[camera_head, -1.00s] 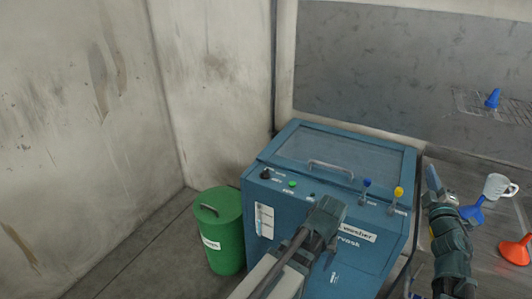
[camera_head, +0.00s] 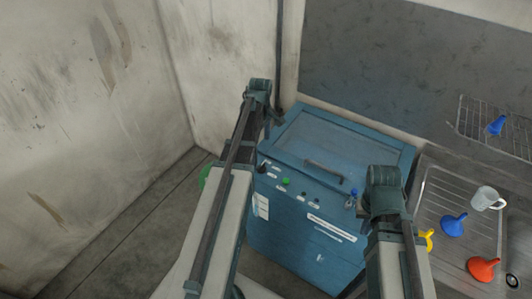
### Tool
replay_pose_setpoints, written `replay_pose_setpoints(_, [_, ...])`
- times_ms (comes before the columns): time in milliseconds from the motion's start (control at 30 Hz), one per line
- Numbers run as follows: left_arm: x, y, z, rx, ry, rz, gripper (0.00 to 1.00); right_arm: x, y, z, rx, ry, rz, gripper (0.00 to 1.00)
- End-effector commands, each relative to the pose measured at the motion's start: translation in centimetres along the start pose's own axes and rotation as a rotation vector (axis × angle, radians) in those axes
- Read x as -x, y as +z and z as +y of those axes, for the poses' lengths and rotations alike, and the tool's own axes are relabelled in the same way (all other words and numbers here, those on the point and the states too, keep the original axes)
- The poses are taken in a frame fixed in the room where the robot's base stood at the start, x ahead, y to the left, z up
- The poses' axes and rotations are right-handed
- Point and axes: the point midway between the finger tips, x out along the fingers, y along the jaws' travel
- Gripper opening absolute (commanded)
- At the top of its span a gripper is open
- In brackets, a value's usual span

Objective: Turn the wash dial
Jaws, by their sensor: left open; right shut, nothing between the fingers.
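The blue washer (camera_head: 306,222) stands in the middle, with a glass-topped lid and bar handle (camera_head: 324,172). A dark knob, seemingly the wash dial (camera_head: 262,166), shows at the left of its front panel, partly hidden beside my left arm. A green button (camera_head: 286,181) is to its right. My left gripper (camera_head: 273,117) is open and empty, at the lid's back left corner, beyond the dial. My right gripper (camera_head: 357,203) is shut and empty by the panel's right end, near a blue-topped lever (camera_head: 350,201). It hides the yellow-topped lever.
A metal sink counter (camera_head: 447,190) on the right holds a white mug (camera_head: 487,198) and blue (camera_head: 453,224), orange (camera_head: 483,268) and yellow (camera_head: 427,239) funnels. A wire shelf (camera_head: 490,130) bears a blue funnel. A green bin (camera_head: 205,176) is mostly hidden behind my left arm.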

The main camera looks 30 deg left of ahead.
Motion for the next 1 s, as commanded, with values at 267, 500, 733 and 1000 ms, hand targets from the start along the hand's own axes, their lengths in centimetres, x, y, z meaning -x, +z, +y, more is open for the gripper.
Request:
replay_pose_setpoints(267, [-0.1,-0.3,0.0,0.013,0.001,-0.001,0.85,-0.1,0.5,-0.3,0.003,-0.009,-0.021,0.00])
replay_pose_setpoints(500, [-1.8,-0.2,0.0,0.011,0.001,-0.001,0.85,-1.8,0.4,-0.5,0.005,-0.008,-0.019,0.00])
replay_pose_setpoints(733, [-4.8,-0.2,0.0,0.010,0.001,-0.001,0.85,-4.7,0.2,-0.7,0.011,-0.006,-0.018,0.00])
replay_pose_setpoints(1000, [-8.7,-0.2,0.0,0.010,0.001,-0.001,0.85,-8.6,0.1,-1.1,0.015,-0.006,-0.018,0.00])
